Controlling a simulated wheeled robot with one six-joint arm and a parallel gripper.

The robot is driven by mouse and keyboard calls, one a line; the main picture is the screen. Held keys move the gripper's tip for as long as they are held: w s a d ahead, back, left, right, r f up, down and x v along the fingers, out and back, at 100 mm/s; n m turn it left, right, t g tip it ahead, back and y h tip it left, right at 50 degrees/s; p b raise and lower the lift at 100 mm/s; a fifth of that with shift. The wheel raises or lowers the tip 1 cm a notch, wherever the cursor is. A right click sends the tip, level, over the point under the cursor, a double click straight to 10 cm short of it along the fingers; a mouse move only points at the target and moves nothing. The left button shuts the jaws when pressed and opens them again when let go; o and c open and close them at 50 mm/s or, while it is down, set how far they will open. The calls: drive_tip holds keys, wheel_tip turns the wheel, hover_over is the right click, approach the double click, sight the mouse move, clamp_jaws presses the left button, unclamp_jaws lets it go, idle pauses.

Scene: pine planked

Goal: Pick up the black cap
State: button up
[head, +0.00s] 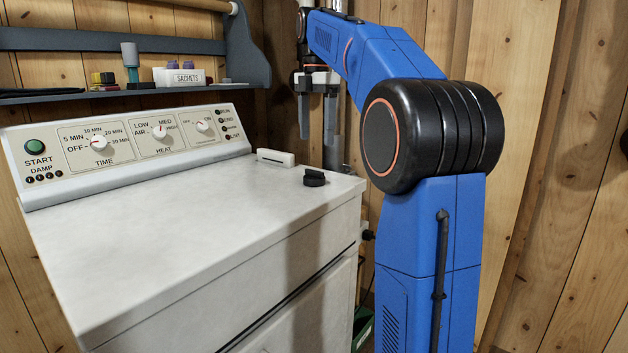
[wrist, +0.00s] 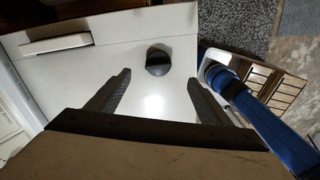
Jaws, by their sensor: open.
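The black cap (head: 314,178) sits on the white top of the dryer, near its right end in the head view. In the wrist view the black cap (wrist: 158,61) lies beyond my fingertips, roughly between their lines. My gripper (head: 318,112) hangs above the back right of the dryer top, fingers pointing down. In the wrist view my gripper (wrist: 159,76) is open with nothing between its fingers. The cap is apart from both fingers.
A small white block-like object (head: 276,157) lies on the dryer top (head: 190,230) behind the cap, by the control panel (head: 130,145). A grey shelf (head: 130,93) with a sachets box (head: 184,76) hangs above. The rest of the dryer top is clear.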

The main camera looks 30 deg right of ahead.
hover_over(314, 171)
drive_tip(key=f, duration=0.5)
drive_tip(key=shift+d+f, duration=0.35)
drive_tip(key=shift+w+a+f, duration=0.1)
drive_tip(key=shift+f, duration=1.25)
drive_tip(key=shift+w+a+f, duration=0.1)
drive_tip(key=shift+f, duration=1.25)
drive_tip(key=c, duration=1.2)
drive_tip(key=shift+o, duration=0.2)
wheel_tip(314, 171, up, 9)
drive_tip(key=shift+r, duration=0.55)
